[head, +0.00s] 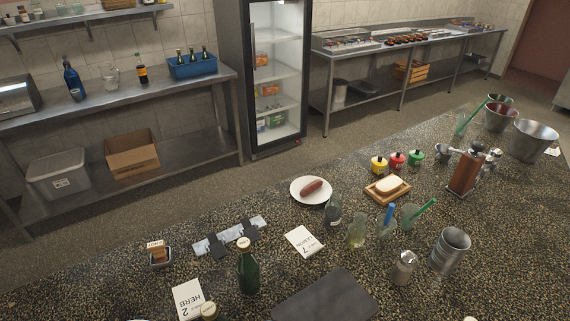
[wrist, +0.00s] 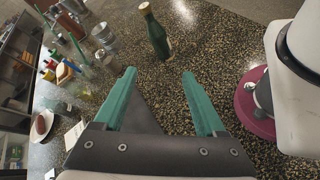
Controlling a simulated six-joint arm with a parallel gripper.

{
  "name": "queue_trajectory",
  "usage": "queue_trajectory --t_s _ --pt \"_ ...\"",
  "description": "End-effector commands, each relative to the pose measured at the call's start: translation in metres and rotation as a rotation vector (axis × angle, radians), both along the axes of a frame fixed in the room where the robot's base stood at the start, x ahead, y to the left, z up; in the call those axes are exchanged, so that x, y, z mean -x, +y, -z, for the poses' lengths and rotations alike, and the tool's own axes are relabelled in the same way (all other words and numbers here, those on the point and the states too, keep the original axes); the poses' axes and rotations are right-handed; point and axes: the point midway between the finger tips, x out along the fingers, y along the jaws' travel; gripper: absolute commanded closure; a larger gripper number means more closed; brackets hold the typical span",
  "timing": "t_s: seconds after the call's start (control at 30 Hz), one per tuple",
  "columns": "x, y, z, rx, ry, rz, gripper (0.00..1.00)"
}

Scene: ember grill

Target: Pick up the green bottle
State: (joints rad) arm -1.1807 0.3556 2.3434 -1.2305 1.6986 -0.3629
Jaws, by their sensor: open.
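The green bottle (head: 248,270) stands upright near the front edge of the speckled counter in the head view, dark green with a pale cap. A green bottle with a pale cap also shows in the wrist view (wrist: 156,34), at the top centre. My gripper (wrist: 158,73) has two green fingers, spread wide with nothing between them. The bottle is beyond the fingertips, in line with the gap and apart from both fingers. My gripper does not show in the head view.
A dark slate board (head: 326,297) lies right of the bottle. Left of it are a white HERB card (head: 188,300) and a small dark tub (head: 161,257). Glass jars and a metal cup (head: 450,250) stand farther right. A pink disc (wrist: 250,105) is right of my gripper.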

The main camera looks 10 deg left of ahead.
Motion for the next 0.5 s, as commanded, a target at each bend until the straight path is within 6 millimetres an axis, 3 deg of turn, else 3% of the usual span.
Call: queue_trajectory --t_s 0.03,0.1,0.2,0.3,0.37,0.43,0.5 --pt "-0.004 0.039 0.008 0.148 0.003 -0.272 0.27" --pt "0.002 0.098 0.019 0.343 -0.03 -0.635 0.27" --pt "0.034 0.166 0.039 0.548 -0.101 -1.024 0.27" --pt "0.064 0.201 0.053 0.661 -0.161 -1.242 0.27" --pt "0.071 0.21 0.058 0.692 -0.178 -1.3 0.27" --pt "0.064 0.214 0.059 0.703 -0.183 -1.318 0.27" --pt "0.045 0.215 0.059 0.701 -0.182 -1.314 0.27"
